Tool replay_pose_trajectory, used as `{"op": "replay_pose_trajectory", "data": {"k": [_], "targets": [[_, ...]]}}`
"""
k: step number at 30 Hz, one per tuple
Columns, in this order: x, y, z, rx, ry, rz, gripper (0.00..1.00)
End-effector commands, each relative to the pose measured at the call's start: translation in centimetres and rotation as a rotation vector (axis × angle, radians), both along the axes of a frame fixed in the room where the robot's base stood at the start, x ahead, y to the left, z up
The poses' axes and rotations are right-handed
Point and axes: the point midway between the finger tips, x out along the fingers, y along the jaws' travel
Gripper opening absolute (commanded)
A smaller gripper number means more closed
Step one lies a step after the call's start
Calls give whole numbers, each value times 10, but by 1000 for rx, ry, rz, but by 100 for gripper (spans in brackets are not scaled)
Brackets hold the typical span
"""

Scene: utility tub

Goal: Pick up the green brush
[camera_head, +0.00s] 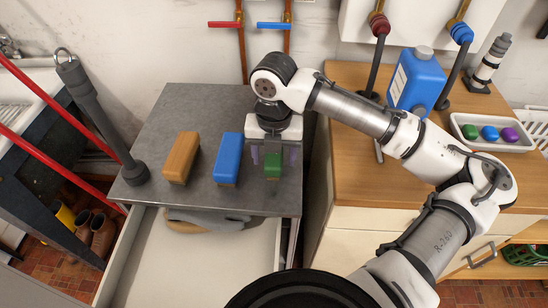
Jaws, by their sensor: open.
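The green brush (272,167) stands on the grey countertop (195,112), near its front right corner. Only its front part shows; the rest is hidden under my gripper. My gripper (272,158) points down right at the green brush, with its faint, see-through fingers on the left and right of it. The jaws are open. Whether the fingers touch the brush cannot be seen. A blue brush (228,158) lies just to the left, and an orange-brown brush (181,157) lies farther left.
An open drawer (190,260) juts out below the counter, with a grey cloth (225,220) inside. A dark grey pipe-like post (100,120) stands at the left edge. A wooden cabinet at right holds a blue jug (416,82) and a white tray (514,146). The counter's back left is clear.

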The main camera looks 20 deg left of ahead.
Motion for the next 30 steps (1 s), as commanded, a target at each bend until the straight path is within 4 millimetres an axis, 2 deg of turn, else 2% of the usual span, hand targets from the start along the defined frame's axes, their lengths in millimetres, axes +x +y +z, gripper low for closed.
{"op": "replay_pose_trajectory", "data": {"k": [15,26,27,30], "targets": [[0,0,-4,0,0,1,62],[0,0,-4,0,0,0,15],[0,0,-4,0,0,0,12],[0,0,-3,0,0,0,12]]}}
